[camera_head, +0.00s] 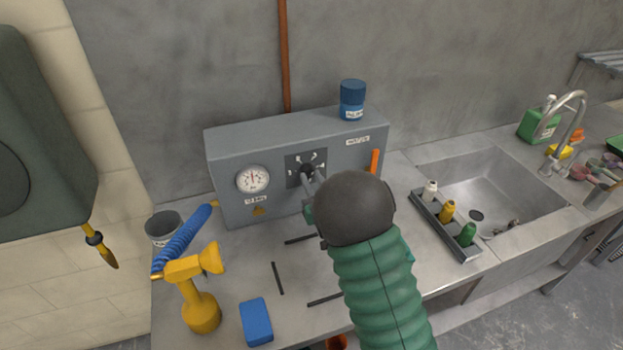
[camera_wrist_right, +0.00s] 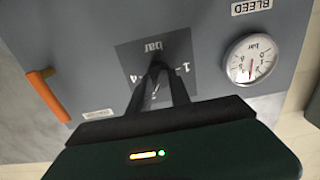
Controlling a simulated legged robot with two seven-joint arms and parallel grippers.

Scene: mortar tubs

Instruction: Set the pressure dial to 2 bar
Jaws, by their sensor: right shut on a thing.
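The pressure dial (camera_head: 306,158) is a dark square plate with white marks and a small black knob on the front of a grey box. In the right wrist view the dial plate (camera_wrist_right: 130,55) shows "bar" and some numbers, among them 1 and 4. My right gripper (camera_head: 307,175) is shut on the dial's knob; its two fingers (camera_wrist_right: 158,75) meet there and largely hide it. The pointer's exact setting cannot be read. A round white gauge (camera_head: 253,180) with a red needle sits left of the dial, and it shows in the wrist view (camera_wrist_right: 251,59). My left gripper is not in view.
An orange lever (camera_head: 375,162) is on the box's right, and a blue can (camera_head: 352,99) stands on top. A bottle tray (camera_head: 443,225) and sink (camera_head: 500,190) are right.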

